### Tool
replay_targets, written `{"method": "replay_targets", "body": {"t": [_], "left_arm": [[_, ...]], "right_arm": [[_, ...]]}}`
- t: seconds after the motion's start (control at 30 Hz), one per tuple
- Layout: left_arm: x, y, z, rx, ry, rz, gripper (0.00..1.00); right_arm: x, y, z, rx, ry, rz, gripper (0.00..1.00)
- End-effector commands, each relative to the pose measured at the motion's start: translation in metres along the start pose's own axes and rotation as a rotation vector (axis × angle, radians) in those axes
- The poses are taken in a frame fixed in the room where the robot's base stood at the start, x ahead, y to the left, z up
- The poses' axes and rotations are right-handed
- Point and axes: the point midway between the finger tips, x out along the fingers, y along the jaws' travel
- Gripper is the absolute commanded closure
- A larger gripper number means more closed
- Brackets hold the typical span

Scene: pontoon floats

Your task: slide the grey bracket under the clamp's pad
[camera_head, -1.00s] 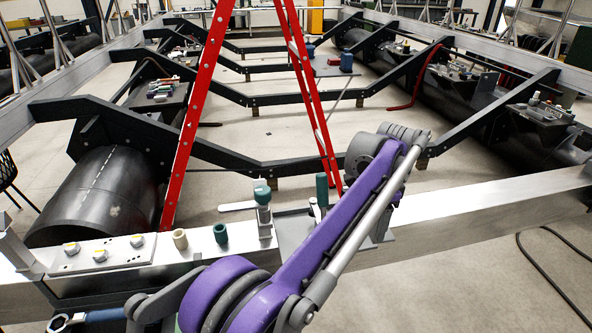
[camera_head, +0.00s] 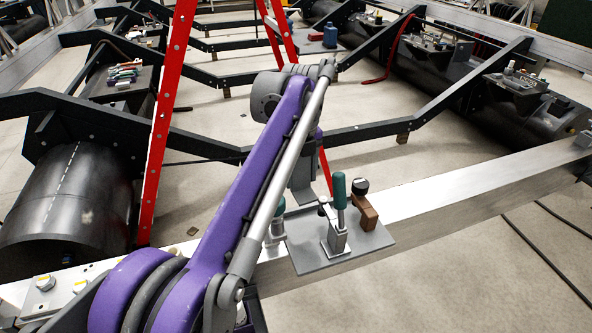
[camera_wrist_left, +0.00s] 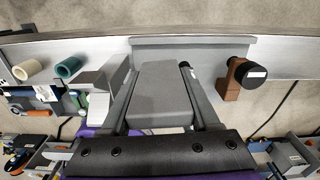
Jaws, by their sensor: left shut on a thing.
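My left gripper (camera_wrist_left: 160,72) is shut on a grey block-like piece, the grey bracket (camera_wrist_left: 160,108), which lies between its two dark fingers in the left wrist view. In the head view the hand (camera_head: 304,178) hangs down at the end of my purple arm, partly behind it; its fingertips and the bracket are not clear there. The clamp (camera_head: 338,225), with an upright teal handle, stands on a grey plate (camera_head: 372,241) on the beam, just right of and nearer than the hand. Its pad cannot be made out. My right gripper is in neither view.
A brown block with a black knob (camera_head: 366,212) stands at the plate's right; it also shows in the left wrist view (camera_wrist_left: 232,84). A second teal-topped piece (camera_head: 278,218) is close beside my arm. A red ladder (camera_head: 168,120) stands behind. The beam (camera_head: 480,183) is bare to the right.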

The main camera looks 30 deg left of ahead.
Motion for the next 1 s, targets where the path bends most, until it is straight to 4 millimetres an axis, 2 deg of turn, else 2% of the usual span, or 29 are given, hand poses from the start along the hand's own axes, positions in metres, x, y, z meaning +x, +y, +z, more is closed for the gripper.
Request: {"method": "replay_targets", "body": {"t": [0.2,0.57,1.0], "left_arm": [[0.002,0.006,-0.004,0.06,0.0,0.0,1.0],[0.003,0.006,-0.004,0.062,0.0,0.0,1.0],[0.033,0.007,-0.005,0.062,0.001,0.002,1.0]], "right_arm": [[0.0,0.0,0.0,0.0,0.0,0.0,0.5],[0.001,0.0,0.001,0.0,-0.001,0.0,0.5],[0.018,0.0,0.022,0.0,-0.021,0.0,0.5]]}}
